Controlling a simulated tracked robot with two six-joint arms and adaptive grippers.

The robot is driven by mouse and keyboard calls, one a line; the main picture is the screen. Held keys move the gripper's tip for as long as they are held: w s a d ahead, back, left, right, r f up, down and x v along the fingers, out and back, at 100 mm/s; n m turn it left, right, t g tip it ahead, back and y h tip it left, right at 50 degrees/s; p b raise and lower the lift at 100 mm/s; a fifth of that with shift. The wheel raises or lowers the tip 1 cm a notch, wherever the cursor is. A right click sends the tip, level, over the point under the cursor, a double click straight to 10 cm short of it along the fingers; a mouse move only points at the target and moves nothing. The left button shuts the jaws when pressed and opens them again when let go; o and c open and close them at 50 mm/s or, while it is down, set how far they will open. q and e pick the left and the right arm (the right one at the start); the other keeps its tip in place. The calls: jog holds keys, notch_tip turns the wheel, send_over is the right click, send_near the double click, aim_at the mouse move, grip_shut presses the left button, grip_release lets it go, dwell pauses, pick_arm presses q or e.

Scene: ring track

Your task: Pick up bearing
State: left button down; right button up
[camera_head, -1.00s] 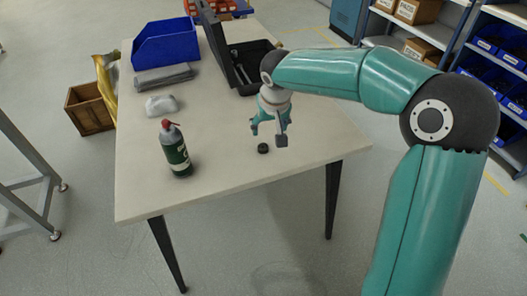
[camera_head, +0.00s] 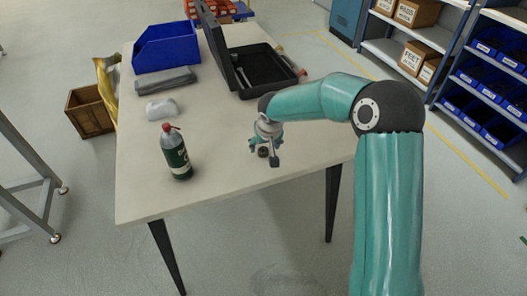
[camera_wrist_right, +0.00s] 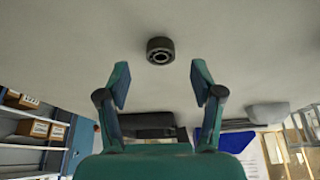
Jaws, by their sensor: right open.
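The bearing (camera_head: 263,152) is a small dark ring lying on the pale table (camera_head: 222,172). In the right wrist view the bearing (camera_wrist_right: 160,50) is a black ring with a lighter centre, just beyond and between the fingertips. My right gripper (camera_head: 264,155) is low over the table at the bearing, its fingers to either side of it in the head view. In the right wrist view the gripper (camera_wrist_right: 160,82) is open with nothing between its fingers. I cannot tell whether the fingers touch the table. My left gripper is not in view.
A green bottle with a red cap (camera_head: 175,152) stands left of the gripper. An open black case (camera_head: 262,68), a blue bin (camera_head: 166,47), a folded grey cloth (camera_head: 164,80) and a white lump (camera_head: 161,108) lie behind. The table's front is clear.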

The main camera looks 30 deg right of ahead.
aim_at(263, 151)
jog(key=x, duration=0.3)
jog(key=shift+w+f, duration=0.15)
jog(key=shift+f, duration=0.2)
grip_shut()
